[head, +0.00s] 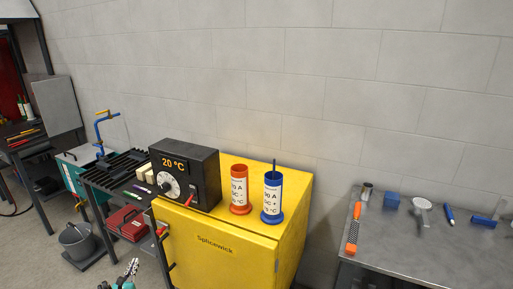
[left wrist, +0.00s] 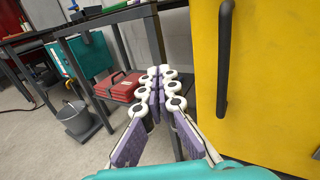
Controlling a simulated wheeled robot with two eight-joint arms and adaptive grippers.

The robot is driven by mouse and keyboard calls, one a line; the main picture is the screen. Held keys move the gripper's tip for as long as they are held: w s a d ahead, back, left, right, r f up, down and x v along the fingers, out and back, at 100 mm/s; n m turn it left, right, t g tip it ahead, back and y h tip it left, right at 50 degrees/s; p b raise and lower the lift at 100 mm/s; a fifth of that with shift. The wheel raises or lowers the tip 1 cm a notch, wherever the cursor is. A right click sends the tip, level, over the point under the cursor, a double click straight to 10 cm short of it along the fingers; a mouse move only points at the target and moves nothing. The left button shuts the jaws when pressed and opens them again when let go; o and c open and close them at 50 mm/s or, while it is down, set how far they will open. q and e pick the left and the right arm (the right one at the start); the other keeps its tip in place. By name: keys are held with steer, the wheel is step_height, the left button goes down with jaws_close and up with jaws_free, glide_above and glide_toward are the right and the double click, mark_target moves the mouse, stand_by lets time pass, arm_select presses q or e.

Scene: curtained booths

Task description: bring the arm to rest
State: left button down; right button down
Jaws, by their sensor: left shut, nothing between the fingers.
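My left gripper (head: 132,268) shows at the bottom left of the head view, low in front of the yellow cabinet (head: 215,245). In the left wrist view my left gripper (left wrist: 158,72) has its white and purple fingers closed to a point, with nothing between them. It is apart from the cabinet, whose dark handle (left wrist: 224,60) stands to the right of the fingers. My right gripper is in neither view.
On the cabinet stand a black 20 °C controller (head: 186,174), an orange cylinder (head: 240,190) and a blue cylinder (head: 272,197). A red case (left wrist: 118,86) and a grey bucket (left wrist: 75,118) are left of the fingers. A metal table (head: 430,240) stands right.

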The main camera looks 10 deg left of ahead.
arm_select(q)
steer(key=w+d+r+n+y, duration=0.25)
steer(key=r+n, duration=0.25)
steer(key=r, duration=0.6)
steer(key=w+d+r+n+y, duration=0.1)
steer(key=w+d+r+n, duration=0.15)
steer(key=r+n, duration=0.65)
steer(key=s+d+r+n+g, duration=0.3)
steer(key=d+r+n, duration=0.45)
steer(key=r, duration=0.65)
steer(key=s+d+f+n+g+h, duration=0.2)
steer(key=s+d+f+n, duration=0.1)
steer(key=s+d, duration=0.7)
steer(key=s+d+f+n+g+h, duration=0.3)
steer(key=s+d+n, duration=0.1)
steer(key=s+d, duration=0.6)
steer(key=s+d+f+n+g+h, duration=0.2)
steer(key=s+d+f+n, duration=0.1)
steer(key=s+d, duration=0.8)
steer(key=shift+d+f+n+g, duration=0.3)
steer(key=shift+d+n, duration=0.45)
steer(key=shift+d, duration=0.1)
